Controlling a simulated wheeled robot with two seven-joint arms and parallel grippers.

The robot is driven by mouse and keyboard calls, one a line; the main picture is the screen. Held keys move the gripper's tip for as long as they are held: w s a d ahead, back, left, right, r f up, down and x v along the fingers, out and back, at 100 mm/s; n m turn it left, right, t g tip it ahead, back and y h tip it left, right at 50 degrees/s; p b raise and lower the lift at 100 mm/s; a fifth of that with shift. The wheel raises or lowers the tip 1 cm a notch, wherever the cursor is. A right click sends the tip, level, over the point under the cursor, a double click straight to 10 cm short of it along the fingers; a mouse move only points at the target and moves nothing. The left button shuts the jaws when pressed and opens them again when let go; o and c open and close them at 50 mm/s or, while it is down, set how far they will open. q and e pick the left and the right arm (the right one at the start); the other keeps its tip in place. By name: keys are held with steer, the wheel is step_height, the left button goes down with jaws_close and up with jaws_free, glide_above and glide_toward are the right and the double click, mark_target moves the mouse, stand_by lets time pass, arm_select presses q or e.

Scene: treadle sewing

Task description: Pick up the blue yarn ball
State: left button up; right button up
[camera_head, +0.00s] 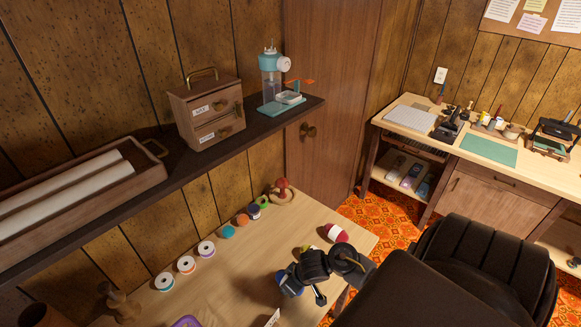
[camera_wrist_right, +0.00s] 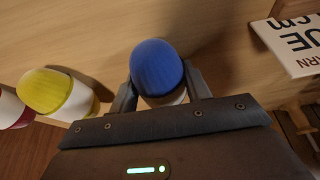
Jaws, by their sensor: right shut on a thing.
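The blue yarn ball (camera_wrist_right: 157,66), with a pale band at its lower side, sits between the two dark fingers of my right gripper (camera_wrist_right: 160,92) in the wrist view. The fingers press on it from both sides. In the head view the blue ball (camera_head: 289,288) shows partly beside my black right gripper (camera_head: 296,279), over the light wooden table (camera_head: 225,280). I cannot tell whether the ball touches the tabletop. My left gripper is not in view.
A yellow yarn ball (camera_wrist_right: 47,92) and a red one (camera_wrist_right: 10,108) lie to the left in the wrist view. A lettered card (camera_wrist_right: 292,42) is at the right. Several thread spools (camera_head: 207,250) line the wall side below a dark shelf (camera_head: 170,165).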

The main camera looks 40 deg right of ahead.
steer(key=shift+r+p, duration=0.3)
steer(key=shift+r, duration=0.25)
step_height(320, 180, up, 3)
steer(key=shift+f+p, duration=0.1)
steer(key=shift+p, duration=0.75)
steer(key=s+a+r+p, duration=0.4)
steer(key=s+a+r, duration=0.5)
steer(key=a, duration=0.1)
steer(key=shift+a+p, duration=0.3)
steer(key=shift+a, duration=0.05)
steer(key=shift+s+d, duration=0.1)
